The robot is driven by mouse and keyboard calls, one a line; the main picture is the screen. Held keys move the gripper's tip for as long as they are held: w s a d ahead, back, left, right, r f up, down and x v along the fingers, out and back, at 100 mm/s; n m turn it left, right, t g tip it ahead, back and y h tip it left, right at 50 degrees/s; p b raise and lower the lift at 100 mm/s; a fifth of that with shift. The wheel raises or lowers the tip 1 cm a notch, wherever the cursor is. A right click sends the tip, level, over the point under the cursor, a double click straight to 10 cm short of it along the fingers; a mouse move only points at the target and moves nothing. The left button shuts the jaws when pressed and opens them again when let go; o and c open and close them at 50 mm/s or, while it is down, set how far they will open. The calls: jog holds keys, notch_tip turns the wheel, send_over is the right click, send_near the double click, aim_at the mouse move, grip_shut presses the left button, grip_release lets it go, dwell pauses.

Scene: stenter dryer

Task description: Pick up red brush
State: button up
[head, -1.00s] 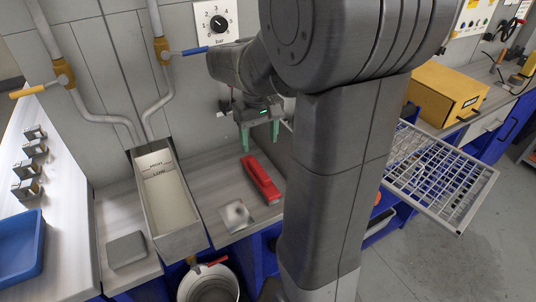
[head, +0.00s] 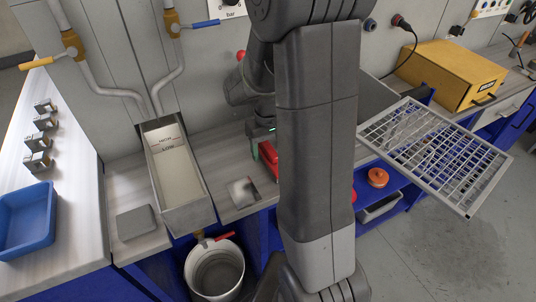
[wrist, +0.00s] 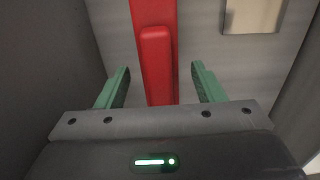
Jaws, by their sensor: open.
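The red brush (wrist: 157,62) lies on the grey counter. In the wrist view it runs lengthwise between the two green fingers of my gripper (wrist: 162,85). The fingers are open, one on each side of it, with gaps on both sides. Whether the fingertips are level with the brush is hard to tell. In the head view only part of the brush (head: 268,157) shows; my arm hides the rest of it and most of the gripper (head: 256,147).
A small metal plate (head: 243,192) lies on the counter near the brush. A long trough (head: 205,216) stands to its left, with a white bucket (head: 237,258) below. A wire rack (head: 467,212) sticks out at right. A blue tray (head: 50,232) is far left.

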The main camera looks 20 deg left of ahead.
aim_at(268, 146)
jog(key=shift+f, duration=0.6)
jog(key=c, duration=1.2)
notch_tip(268, 146, up, 10)
jog(key=shift+r, duration=0.1)
jog(key=shift+o, duration=1.4)
jog(key=shift+c, duration=0.2)
